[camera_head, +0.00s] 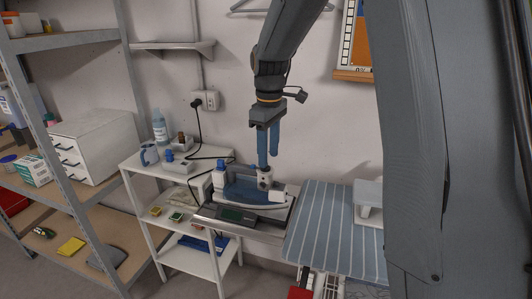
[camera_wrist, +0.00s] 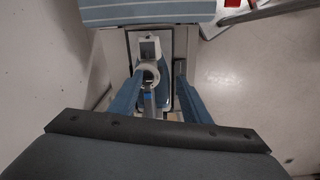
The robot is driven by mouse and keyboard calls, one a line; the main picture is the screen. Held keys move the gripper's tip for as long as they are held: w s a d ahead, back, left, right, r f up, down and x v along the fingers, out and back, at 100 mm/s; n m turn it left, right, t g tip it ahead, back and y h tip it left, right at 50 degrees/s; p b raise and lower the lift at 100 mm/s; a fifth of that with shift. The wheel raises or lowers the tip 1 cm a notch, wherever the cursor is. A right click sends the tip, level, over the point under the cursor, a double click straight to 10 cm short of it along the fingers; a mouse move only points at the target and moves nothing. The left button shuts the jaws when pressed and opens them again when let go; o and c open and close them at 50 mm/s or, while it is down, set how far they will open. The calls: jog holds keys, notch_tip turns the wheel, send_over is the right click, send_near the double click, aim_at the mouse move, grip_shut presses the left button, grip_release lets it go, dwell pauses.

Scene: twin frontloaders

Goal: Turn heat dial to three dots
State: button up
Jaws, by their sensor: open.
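A blue and white iron (camera_head: 250,190) rests on a grey-topped surface (camera_head: 222,214) beside the ironing board. In the wrist view the iron (camera_wrist: 149,50) lies below my gripper, its white nose-like end towards the top. A round pale part (camera_wrist: 150,73), which looks like the heat dial, lies between the fingers, nearer the left one. My gripper (camera_head: 265,162) points down just over the iron. In the wrist view my gripper (camera_wrist: 160,72) is open, its blue fingers apart. Whether a finger touches the dial, I cannot tell. The dot marks are too small to read.
The striped ironing board (camera_head: 335,225) stands close on the right. A white shelf cart (camera_head: 150,185) with a bottle (camera_head: 160,127) and a mug stands left. A black cord hangs from the wall socket (camera_head: 205,101). Metal shelves (camera_head: 75,170) fill the far left.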

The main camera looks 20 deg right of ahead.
jog(key=w+r+n, duration=0.2)
jog(key=w, duration=0.1)
jog(key=shift+w+r+p, duration=0.25)
jog(key=shift+r+p, duration=0.15)
jog(key=shift+w+f, duration=0.1)
jog(key=shift+f+p, duration=1.5)
jog(key=shift+f, duration=2.2)
jog(key=c, duration=1)
jog(key=shift+c, duration=0.2)
